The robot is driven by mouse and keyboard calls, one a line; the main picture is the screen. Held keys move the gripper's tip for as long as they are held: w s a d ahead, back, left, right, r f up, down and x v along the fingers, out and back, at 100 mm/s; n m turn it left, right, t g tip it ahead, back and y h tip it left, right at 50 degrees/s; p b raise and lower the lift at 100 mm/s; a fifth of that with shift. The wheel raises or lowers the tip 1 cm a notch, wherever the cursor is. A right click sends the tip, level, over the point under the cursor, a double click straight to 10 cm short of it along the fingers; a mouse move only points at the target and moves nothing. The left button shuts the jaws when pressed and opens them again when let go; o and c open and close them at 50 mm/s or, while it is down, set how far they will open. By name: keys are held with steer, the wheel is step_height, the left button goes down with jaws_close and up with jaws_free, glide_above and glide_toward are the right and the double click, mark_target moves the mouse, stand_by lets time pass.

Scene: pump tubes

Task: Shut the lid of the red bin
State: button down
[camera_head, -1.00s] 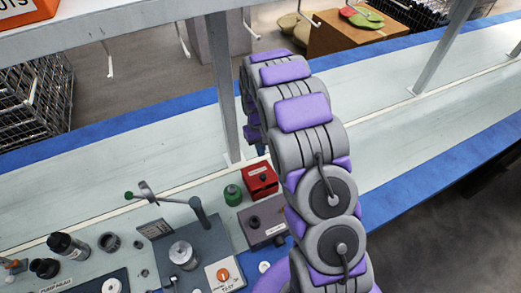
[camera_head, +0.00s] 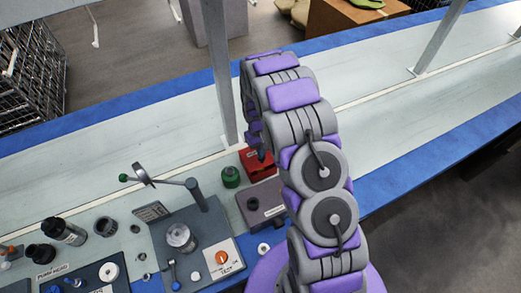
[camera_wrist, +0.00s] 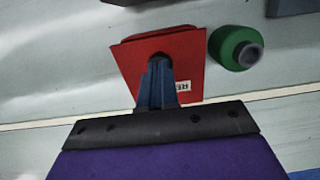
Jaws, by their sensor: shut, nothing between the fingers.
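The red bin (camera_head: 262,170) sits on the bench beside a green-capped container, with a pale label on its face. In the wrist view the red bin (camera_wrist: 190,62) shows a broad red panel with a thin red edge behind it. My gripper (camera_head: 260,153) is at the bin's upper side. In the wrist view my gripper (camera_wrist: 159,64) has its blue fingers together and empty, with tips over the dark spot on the red panel. I cannot tell whether they touch it. The fingers hide part of the bin, and the lid's angle is unclear.
The green container (camera_head: 231,176) stands close beside the bin. A dark grey box (camera_head: 262,207) is just in front. A test station (camera_head: 190,245) with a raised lever is to the left. A shelf post (camera_head: 222,90) rises behind. The bench strip behind is clear.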

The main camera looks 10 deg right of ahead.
mark_target(263, 164)
steer(key=shift+s+d+f+t+p, duration=0.15)
steer(key=shift+s+f+t+p, duration=0.55)
steer(key=shift+s+f+p, duration=0.15)
steer(key=shift+s+f, duration=0.2)
steer(key=shift+f, duration=0.4)
steer(key=shift+r, duration=0.1)
step_height(263, 164, up, 14)
steer(key=p, duration=0.4)
steer(key=shift+s+d, duration=0.15)
steer(key=shift+s, duration=0.1)
